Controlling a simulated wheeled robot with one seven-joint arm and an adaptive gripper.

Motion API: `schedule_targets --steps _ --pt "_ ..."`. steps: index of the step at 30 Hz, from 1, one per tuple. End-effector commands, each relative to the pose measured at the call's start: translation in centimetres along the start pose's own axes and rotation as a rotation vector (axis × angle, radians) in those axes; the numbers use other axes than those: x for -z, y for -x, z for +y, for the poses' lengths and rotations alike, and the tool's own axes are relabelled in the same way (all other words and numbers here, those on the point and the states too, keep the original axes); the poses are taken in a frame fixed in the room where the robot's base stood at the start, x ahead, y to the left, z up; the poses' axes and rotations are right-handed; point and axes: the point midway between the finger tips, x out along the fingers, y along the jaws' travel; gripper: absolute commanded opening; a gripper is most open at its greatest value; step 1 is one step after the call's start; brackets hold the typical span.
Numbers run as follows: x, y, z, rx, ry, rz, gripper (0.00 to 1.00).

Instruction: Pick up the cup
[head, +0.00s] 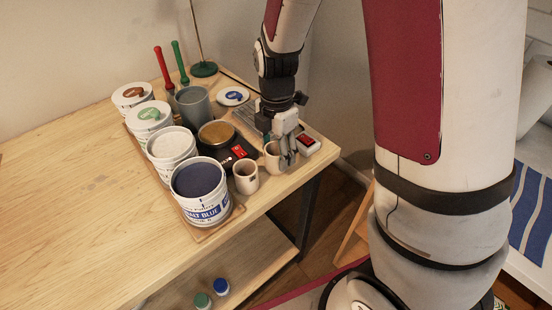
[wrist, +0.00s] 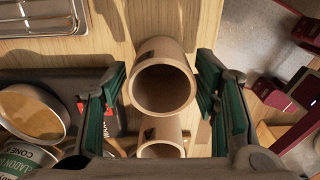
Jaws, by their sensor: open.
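A small beige cup (head: 271,157) stands on the table near its front right edge. In the wrist view the same cup (wrist: 162,88) shows its open mouth between my two fingers. My gripper (head: 284,153) points down over it, open, with one finger on each side in the wrist view (wrist: 160,92). My fingers partly hide the first cup in the head view.
A black scale (head: 238,152) with a brown-filled bowl (head: 217,133) stands left of the cups. Several glaze tubs, including a cobalt blue one (head: 201,190), line a board. A small red-screened device (head: 307,143) sits at the right edge. The table's left side is clear.

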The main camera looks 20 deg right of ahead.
Motion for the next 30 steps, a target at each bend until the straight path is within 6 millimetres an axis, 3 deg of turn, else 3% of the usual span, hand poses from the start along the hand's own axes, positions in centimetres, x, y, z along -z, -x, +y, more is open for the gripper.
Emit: schedule_targets --steps 6,15,21,23,24,30 --pt "0.3 -2.9 -0.2 0.003 -0.001 0.000 0.55" --pt "0.3 -3.2 -0.1 0.000 -0.001 0.000 0.55" --pt "0.3 -3.2 -0.1 0.000 -0.001 0.000 0.15" --pt "0.3 -3.2 -0.1 0.000 -0.001 0.000 0.15" --pt "0.3 -3.2 -0.1 0.000 -0.001 0.000 0.10" --pt "0.3 -3.2 -0.1 0.000 -0.001 0.000 0.10"
